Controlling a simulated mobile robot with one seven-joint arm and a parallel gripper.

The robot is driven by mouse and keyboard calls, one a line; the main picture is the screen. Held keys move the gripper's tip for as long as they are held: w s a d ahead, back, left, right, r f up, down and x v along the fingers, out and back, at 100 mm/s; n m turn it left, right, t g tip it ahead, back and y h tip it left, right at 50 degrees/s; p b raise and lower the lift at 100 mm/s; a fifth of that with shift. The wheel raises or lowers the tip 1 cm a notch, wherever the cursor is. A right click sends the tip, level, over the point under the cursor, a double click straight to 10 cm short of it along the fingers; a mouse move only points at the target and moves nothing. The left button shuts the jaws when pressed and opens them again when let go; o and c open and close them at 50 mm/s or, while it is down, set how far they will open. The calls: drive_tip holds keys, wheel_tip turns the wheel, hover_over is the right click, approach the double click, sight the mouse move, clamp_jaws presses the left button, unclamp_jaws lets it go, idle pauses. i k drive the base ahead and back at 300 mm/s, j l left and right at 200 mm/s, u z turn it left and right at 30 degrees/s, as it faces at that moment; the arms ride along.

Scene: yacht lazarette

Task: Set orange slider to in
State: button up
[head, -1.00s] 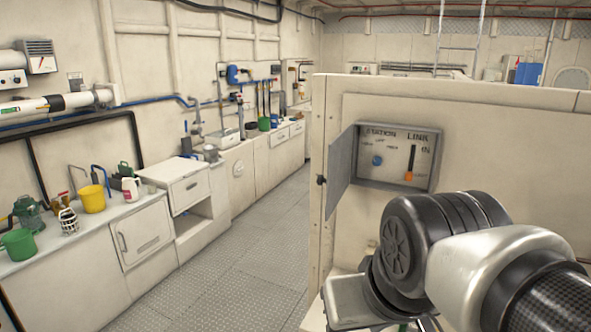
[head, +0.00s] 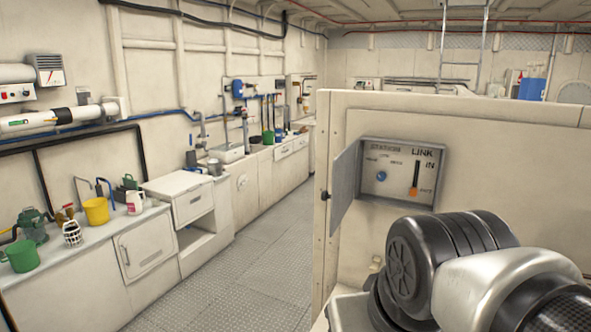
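The orange slider (head: 413,192) sits at the bottom of its dark vertical slot, beside the lower label, which looks like "OUT". The label "IN" stands at the top of the slot, under the heading "LINK". The slot is on the right side of a grey recessed control box (head: 398,205) in the cream partition. A blue knob (head: 381,176) is on the left side, under "STATION". The box's grey door (head: 345,186) stands open to the left. My arm is in front of the partition, below and right of the box. My gripper is not visible.
A long counter on the left holds a yellow bucket (head: 96,211), a green bucket (head: 20,254), a white jug (head: 134,202) and a white cage-like item (head: 72,234). The metal floor (head: 225,272) between the counter and partition is clear.

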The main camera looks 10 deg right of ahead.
sight(412, 193)
drive_tip(key=l+u, duration=0.35)
drive_tip(key=u, duration=0.15)
drive_tip(key=k+l+u, duration=0.15)
drive_tip(key=u, duration=0.3)
drive_tip(key=l, duration=0.1)
